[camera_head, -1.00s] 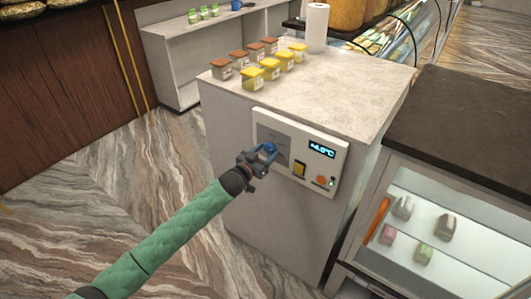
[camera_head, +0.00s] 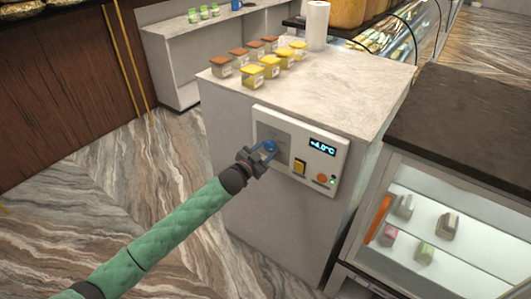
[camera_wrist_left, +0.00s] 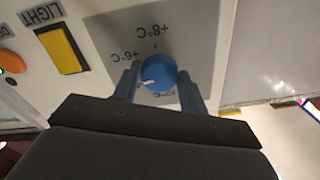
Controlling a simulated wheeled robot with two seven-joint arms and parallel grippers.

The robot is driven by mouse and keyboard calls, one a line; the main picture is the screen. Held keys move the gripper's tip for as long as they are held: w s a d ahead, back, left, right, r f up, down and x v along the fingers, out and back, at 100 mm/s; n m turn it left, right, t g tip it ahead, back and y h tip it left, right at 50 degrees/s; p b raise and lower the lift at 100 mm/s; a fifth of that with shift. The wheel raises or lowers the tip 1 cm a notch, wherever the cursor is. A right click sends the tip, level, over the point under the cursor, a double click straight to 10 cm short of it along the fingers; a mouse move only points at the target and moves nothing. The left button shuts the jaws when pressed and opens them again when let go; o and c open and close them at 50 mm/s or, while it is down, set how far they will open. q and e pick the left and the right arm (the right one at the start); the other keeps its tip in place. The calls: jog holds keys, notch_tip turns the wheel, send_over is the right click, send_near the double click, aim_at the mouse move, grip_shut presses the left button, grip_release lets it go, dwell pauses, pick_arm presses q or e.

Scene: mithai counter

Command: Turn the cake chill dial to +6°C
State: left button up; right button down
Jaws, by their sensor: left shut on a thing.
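The blue cake chill dial (camera_head: 270,146) is on the cream control panel (camera_head: 324,176) on the front of the counter cabinet. My left gripper (camera_head: 266,152) is at the dial. In the left wrist view, the dial (camera_wrist_left: 157,72) sits between the two fingers, which are shut on it. Its white pointer mark faces left and slightly down. The panel lettering appears upside down, with +8°C above the dial, +6°C to its left and a partly hidden label below. The display (camera_head: 322,147) appears to read +4.0°C. My right gripper is not in view.
A yellow switch (camera_head: 300,167) and an orange button (camera_head: 322,178) are beside the dial on the panel. Several small lidded jars (camera_head: 252,76) stand on the cabinet top. A glass-fronted case (camera_head: 450,262) with sweets stands at the right.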

pick_arm(q)
jog(key=m, duration=0.2)
jog(key=shift+m+b, duration=0.3)
jog(key=shift+m, duration=0.9)
jog(key=shift+r+m+b, duration=0.1)
jog(key=shift+m+b, duration=0.2)
jog(key=shift+m, duration=1.1)
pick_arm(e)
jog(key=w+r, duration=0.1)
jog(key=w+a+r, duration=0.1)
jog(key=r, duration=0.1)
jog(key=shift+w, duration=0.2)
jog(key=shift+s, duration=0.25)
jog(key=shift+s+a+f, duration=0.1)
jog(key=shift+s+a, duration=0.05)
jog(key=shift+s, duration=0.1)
